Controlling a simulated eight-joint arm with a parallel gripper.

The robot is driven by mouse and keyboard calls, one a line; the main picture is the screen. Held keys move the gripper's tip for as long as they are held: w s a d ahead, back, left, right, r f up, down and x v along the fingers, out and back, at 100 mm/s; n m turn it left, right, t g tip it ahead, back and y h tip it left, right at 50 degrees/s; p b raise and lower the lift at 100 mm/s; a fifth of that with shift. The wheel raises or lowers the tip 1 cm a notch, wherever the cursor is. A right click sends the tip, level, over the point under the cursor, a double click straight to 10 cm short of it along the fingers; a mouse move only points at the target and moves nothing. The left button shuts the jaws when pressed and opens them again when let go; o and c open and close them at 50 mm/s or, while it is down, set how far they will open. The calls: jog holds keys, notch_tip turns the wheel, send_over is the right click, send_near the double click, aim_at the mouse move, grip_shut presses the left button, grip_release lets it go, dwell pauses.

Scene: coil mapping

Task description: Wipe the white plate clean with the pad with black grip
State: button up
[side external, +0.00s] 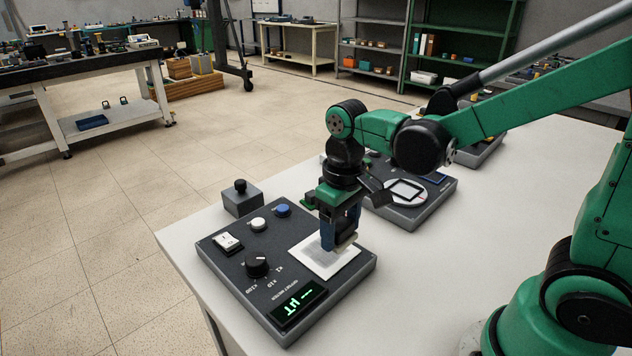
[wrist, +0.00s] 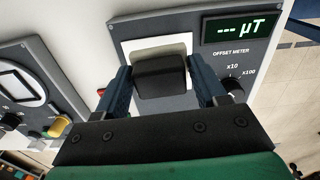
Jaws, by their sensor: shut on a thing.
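The white plate (side external: 340,268) is a square on the dark grey offset meter panel, with a greyish patch (side external: 318,256) on its face. In the wrist view the white plate (wrist: 130,48) shows around the far edge of the pad's black grip (wrist: 160,75). My gripper (side external: 340,238) points down over the plate's back right part, its blue fingers shut on the grip. The pale pad (side external: 346,246) shows just under the fingers. I cannot tell whether it touches the plate. The grip and fingers hide part of the plate.
The offset meter (side external: 275,278) carries a black knob (side external: 257,265), a white rocker switch (side external: 228,242), round buttons and a green display (side external: 298,303). A small grey box with a black knob (side external: 241,197) stands behind. A second panel with a round dial (side external: 405,191) lies back right. Right of the meter, the table (side external: 430,270) is clear.

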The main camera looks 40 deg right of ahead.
aim_at(341, 223)
jog(key=shift+r, duration=1.65)
